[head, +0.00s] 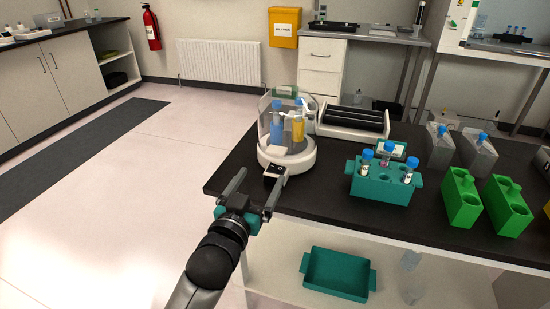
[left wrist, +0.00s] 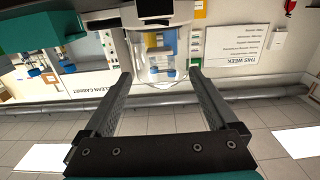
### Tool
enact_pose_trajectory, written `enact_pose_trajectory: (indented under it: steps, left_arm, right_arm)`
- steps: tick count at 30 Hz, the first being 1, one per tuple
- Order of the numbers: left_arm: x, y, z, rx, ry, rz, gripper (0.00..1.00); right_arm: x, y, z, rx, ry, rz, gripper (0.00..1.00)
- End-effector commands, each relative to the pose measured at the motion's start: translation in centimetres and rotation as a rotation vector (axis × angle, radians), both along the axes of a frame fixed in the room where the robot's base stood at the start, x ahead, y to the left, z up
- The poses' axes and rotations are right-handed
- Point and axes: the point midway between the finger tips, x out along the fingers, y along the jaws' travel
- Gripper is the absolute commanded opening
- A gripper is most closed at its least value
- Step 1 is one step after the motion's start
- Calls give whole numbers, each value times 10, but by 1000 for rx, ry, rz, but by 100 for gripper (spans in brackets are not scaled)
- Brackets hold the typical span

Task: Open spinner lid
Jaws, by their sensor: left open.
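The spinner (head: 289,160) stands at the near left corner of the black bench top, with a white round base and a dark panel on its front. Its clear lid (head: 264,122) surrounds blue and yellow tube holders with blue-capped tubes. The lid looks down over them, but its clear wall makes this hard to tell. The spinner also shows upside down in the left wrist view (left wrist: 157,12), beyond the fingertips. My left gripper (head: 262,177) is open and empty, just in front of the spinner, its fingers pointing toward it. My right gripper is out of view.
A teal rack (head: 380,188) with blue-capped tubes stands right of the spinner. Green holders (head: 461,199) and grey holders (head: 440,147) are farther right. A teal tray (head: 338,272) sits on the lower shelf. Open floor lies left.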

Motion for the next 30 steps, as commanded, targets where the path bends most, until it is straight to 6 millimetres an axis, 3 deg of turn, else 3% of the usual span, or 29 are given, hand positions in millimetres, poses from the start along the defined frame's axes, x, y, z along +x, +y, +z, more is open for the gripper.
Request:
enact_pose_trajectory:
  steps: [18,30]
  left_arm:
    - [74,-24,-1,0,0,0,92]
    - [96,-31,-1,0,1,0,92]
  right_arm:
    - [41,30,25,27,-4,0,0]
    - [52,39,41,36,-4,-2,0]
